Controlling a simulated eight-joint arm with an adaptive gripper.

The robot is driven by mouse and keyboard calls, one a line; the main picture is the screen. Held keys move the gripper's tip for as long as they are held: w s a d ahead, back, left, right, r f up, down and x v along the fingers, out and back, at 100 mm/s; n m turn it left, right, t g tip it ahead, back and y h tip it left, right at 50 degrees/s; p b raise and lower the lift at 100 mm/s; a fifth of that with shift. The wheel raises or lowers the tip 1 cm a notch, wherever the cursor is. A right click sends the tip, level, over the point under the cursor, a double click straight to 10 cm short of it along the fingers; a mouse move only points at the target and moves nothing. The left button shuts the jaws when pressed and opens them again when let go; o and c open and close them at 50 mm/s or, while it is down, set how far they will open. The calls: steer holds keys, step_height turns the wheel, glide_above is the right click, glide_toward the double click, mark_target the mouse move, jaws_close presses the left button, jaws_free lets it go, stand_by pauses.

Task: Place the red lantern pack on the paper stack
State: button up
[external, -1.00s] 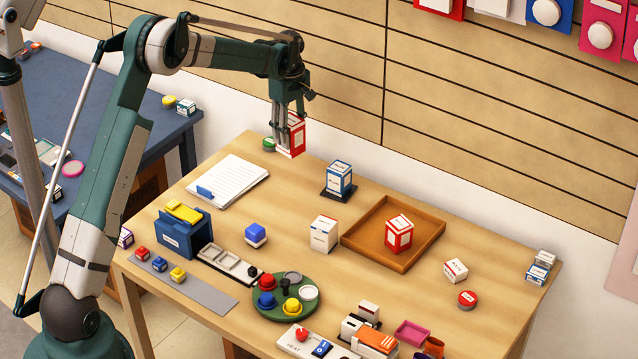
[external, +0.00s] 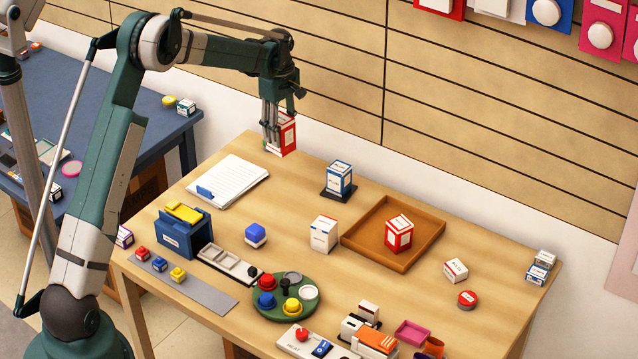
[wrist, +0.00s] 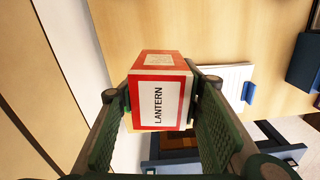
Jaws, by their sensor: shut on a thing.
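The red and white lantern pack (external: 284,133) is held by my gripper (external: 272,132) over the far left corner of the table. In the wrist view the pack (wrist: 160,92) shows its LANTERN label, with a green finger on each side of it; my gripper (wrist: 162,98) is shut on it. The paper stack (external: 232,181) is a white lined pile with a blue clip, lying flat on the table at the left, in front of and below the pack. It also shows in the wrist view (wrist: 222,78), right of the pack, with nothing on top but the clip.
A blue box on a dark base (external: 338,178) stands right of the paper stack. A wooden tray (external: 435,228) holds another red and white box (external: 399,233). A blue holder (external: 183,235) stands in front of the stack. The slatted wall (external: 350,90) is close behind.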

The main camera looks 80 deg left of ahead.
steer(key=s+r+n, duration=0.1)
steer(key=s, duration=1.6)
steer(key=shift+d+r+n, duration=0.25)
steer(key=shift+r+n, duration=0.05)
steer(key=shift+f, duration=0.1)
glide_above(227, 179)
steer(key=shift+f, duration=3)
steer(key=shift+f, duration=1.9)
steer(key=shift+f, duration=0.15)
steer(key=o, duration=1.1)
